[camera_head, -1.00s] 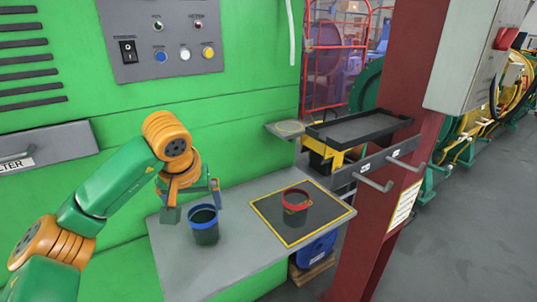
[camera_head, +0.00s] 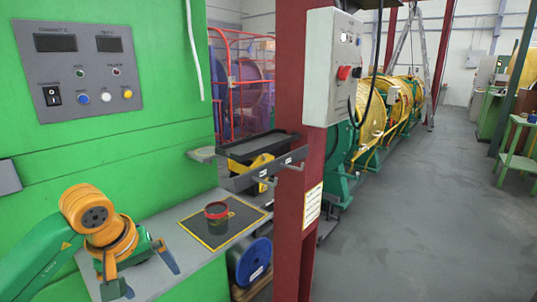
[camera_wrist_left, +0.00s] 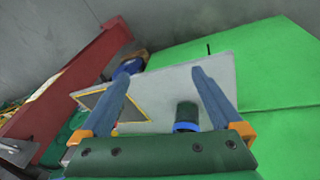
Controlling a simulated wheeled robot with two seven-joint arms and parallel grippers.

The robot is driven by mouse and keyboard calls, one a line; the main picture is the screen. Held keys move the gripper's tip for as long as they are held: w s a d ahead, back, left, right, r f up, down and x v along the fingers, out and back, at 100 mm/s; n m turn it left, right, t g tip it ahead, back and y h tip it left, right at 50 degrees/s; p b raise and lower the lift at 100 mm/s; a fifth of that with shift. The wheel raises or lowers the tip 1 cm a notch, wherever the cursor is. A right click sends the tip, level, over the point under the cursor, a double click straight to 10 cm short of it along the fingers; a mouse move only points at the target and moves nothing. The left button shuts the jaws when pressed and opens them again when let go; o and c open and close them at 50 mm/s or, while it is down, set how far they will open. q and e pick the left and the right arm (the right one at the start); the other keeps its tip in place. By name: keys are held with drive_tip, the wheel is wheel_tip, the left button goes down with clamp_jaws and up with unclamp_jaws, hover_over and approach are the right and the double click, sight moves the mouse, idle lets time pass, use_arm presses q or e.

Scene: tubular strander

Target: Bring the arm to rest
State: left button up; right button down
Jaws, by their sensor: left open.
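My left gripper (camera_head: 146,276) is open over the grey shelf at the lower left of the head view. Its two blue-grey fingers spread wide in the left wrist view (camera_wrist_left: 163,92), with nothing clamped between them. A dark cup with a blue rim (camera_wrist_left: 187,113) shows there between the fingers in the picture, nearer the right one; it appears free of both. It cannot be made out in the head view, where the gripper covers that area. My right gripper is in neither view.
A dark cup with a red rim (camera_head: 216,213) stands on a yellow-edged dark mat (camera_head: 238,212) on the grey shelf (camera_head: 170,243). A green machine wall (camera_head: 110,150) rises behind. A red post (camera_head: 298,170) and black tray (camera_head: 262,147) stand right; open floor (camera_head: 420,220) lies beyond.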

use_arm(q)
drive_tip(key=w+d+f+n+t+h+p, duration=0.1)
drive_tip(key=d+f+n+h+p, duration=0.1)
drive_tip(key=d+n+h, duration=0.6)
drive_tip(key=w+d+f+n+h+p, duration=0.1)
drive_tip(key=d+f+n+h+p, duration=0.15)
drive_tip(key=d+n+h, duration=0.55)
drive_tip(key=s+a+f+n+t+y+p, duration=0.1)
drive_tip(key=a+f+n+t+y, duration=0.4)
drive_tip(key=f+n, duration=0.75)
drive_tip(key=s+a+f+n+t+y, duration=0.1)
drive_tip(key=a+f+n+t+y, duration=0.4)
drive_tip(key=n, duration=1.3)
drive_tip(key=s+a+f+n+g+y+p, duration=0.1)
drive_tip(key=s+a+f+n+g+y, duration=0.1)
drive_tip(key=s+f+n+g+y, duration=0.8)
drive_tip(key=s+f+n+g+h, duration=0.1)
drive_tip(key=s+f+n, duration=0.2)
drive_tip(key=s, duration=1)
drive_tip(key=s+f+n+g+h, duration=0.2)
drive_tip(key=s+f+n, duration=0.2)
drive_tip(key=s+f, duration=0.4)
drive_tip(key=s, duration=0.5)
drive_tip(key=shift+s+a+f+g+p, duration=0.2)
drive_tip(key=shift+f+g+p, duration=0.1)
drive_tip(key=shift+p, duration=0.1)
